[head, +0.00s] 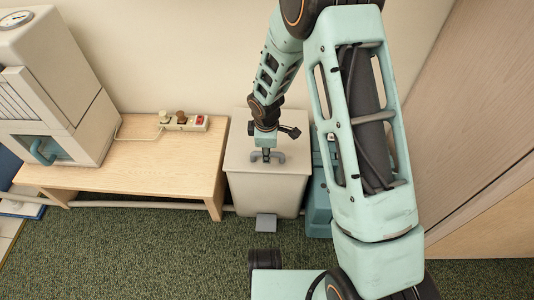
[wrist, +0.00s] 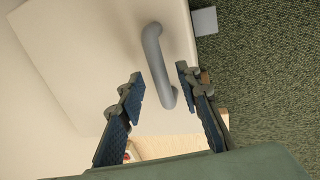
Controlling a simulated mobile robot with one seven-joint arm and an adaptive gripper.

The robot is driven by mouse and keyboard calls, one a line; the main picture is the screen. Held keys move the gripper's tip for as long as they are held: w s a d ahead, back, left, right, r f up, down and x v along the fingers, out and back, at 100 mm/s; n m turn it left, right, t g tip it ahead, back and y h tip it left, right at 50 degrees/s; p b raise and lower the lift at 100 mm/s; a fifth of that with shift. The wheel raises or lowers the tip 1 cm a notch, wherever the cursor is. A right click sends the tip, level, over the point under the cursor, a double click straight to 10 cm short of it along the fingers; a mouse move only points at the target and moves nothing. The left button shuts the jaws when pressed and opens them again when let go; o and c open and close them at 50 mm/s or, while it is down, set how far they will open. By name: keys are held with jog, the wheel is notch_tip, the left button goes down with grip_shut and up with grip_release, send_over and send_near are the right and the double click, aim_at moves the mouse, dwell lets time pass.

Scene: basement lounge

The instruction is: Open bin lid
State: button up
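The pale grey bin (head: 265,190) stands on the floor, and its lid (head: 293,162) looks shut. A grey bar handle (wrist: 152,50) sits on the lid (wrist: 90,50); part of the handle also shows in the head view (head: 278,157). My gripper (wrist: 160,73) is open, with one finger on each side of the handle's lower part in the wrist view. A gap shows between each finger and the handle, and nothing is gripped. In the head view my gripper (head: 267,153) is just above the lid, and its fingers are hard to make out.
A foot pedal (head: 266,222) sticks out at the bin's front. A wooden bench (head: 150,175) with a power strip (head: 185,123) and a white machine (head: 50,90) stands left. A teal container (head: 318,200) is close on the right, partly behind my arm. Green carpet (head: 150,250) is clear in front.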

jog(key=shift+w+f, duration=0.1)
jog(key=shift+f, duration=0.2)
grip_shut()
jog(key=shift+r, duration=0.1)
